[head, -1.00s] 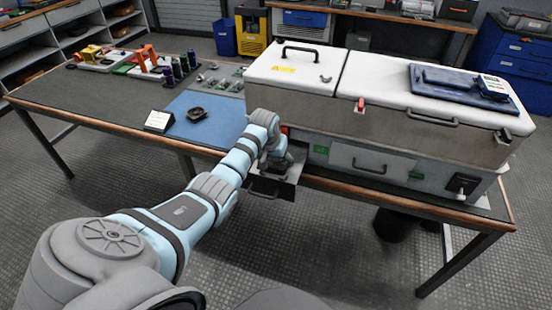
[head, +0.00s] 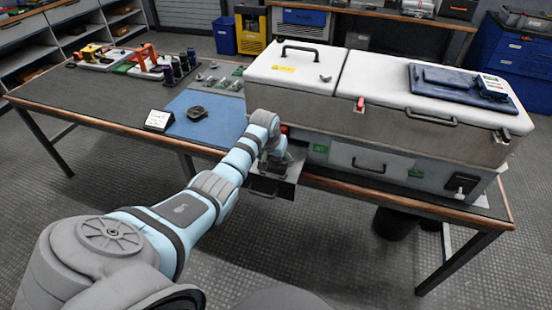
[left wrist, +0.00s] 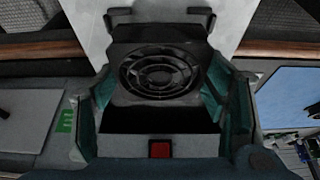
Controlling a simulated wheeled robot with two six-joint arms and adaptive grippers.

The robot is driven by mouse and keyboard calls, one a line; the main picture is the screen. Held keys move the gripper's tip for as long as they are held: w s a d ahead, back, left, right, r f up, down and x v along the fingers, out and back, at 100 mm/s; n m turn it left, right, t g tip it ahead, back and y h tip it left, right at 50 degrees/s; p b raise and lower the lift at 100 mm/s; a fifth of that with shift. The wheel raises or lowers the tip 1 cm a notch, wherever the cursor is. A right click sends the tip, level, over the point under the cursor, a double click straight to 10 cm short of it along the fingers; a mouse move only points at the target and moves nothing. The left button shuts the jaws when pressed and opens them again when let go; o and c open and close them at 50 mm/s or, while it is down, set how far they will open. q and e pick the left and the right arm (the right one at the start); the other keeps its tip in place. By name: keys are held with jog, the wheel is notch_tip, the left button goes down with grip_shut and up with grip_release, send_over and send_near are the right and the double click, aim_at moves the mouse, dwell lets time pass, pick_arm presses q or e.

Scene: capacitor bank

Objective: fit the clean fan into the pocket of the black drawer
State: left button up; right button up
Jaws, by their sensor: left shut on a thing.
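The clean fan (left wrist: 158,74), a dark square frame with a round grille, sits between the teal fingers of my left gripper (left wrist: 163,90) in the left wrist view. My left gripper (head: 277,163) is shut on it, over the open black drawer (head: 288,190) at the front of the grey cabinet in the head view. The drawer's front edge (left wrist: 160,17) shows beyond the fan in the left wrist view. The fan is at the drawer, but the pocket is hidden under it and I cannot tell how deep it sits. My right gripper is not in view.
A second dark fan (head: 197,112) lies on the blue mat (head: 208,132), beside a small sign (head: 158,121). The large cabinet (head: 400,105) stands right behind the drawer. A red button (left wrist: 160,149) is close to my left gripper.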

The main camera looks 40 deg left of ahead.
pick_arm(q)
jog(key=shift+f+b, duration=0.35)
jog(key=shift+f, duration=0.3)
jog(key=o, duration=1.3)
jog(key=shift+r, duration=0.1)
jog(key=v, duration=1.2)
jog(key=shift+d, duration=0.1)
